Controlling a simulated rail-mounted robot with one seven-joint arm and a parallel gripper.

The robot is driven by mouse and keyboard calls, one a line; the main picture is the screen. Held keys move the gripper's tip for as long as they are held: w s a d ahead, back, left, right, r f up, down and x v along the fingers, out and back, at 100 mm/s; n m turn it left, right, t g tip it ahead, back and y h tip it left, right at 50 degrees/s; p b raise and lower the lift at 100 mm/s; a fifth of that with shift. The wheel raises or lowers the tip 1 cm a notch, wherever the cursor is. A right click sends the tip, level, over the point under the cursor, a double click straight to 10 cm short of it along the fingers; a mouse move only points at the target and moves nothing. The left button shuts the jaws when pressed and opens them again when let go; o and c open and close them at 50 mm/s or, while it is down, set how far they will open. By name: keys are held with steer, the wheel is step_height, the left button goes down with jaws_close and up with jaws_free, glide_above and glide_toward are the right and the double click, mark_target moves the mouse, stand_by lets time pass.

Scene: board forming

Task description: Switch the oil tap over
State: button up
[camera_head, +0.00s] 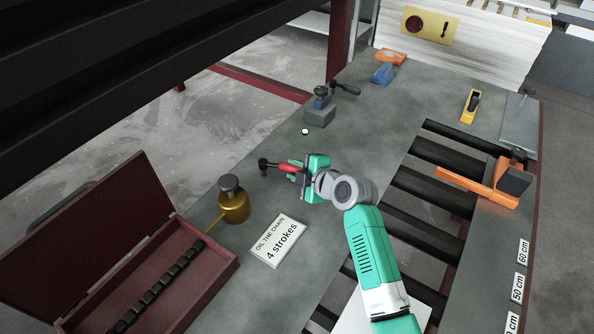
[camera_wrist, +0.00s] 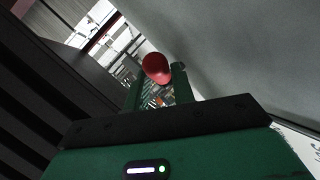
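A lever with a red handle (camera_head: 285,167) and a dark post at its left end stands on the grey bench; I take it for the oil tap, though no label on it can be read. My gripper (camera_head: 303,175) is at the right end of this handle. In the wrist view the handle's rounded red end (camera_wrist: 157,68) shows between the two fingers of my gripper (camera_wrist: 158,88). The fingers stand apart, with background visible between them; whether they press on the handle cannot be told. The tap's base is hidden in the wrist view.
A brass oil can (camera_head: 233,207) and a sign reading "Oil the chain 4 strokes" (camera_head: 278,241) are near. A similar black lever (camera_head: 346,89) stands behind a grey block (camera_head: 320,116). Black rollers (camera_head: 425,185) lie right.

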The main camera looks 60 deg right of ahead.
steer(key=o, duration=0.3)
steer(key=shift+s+a+r, duration=0.1)
steer(key=shift+s+r, duration=0.15)
steer(key=shift+s, duration=0.05)
steer(key=p+v, duration=0.2)
steer(key=v, duration=0.5)
steer(key=shift+s+f+p, duration=0.1)
steer(key=shift+f+p, duration=0.05)
steer(key=shift+p, duration=0.2)
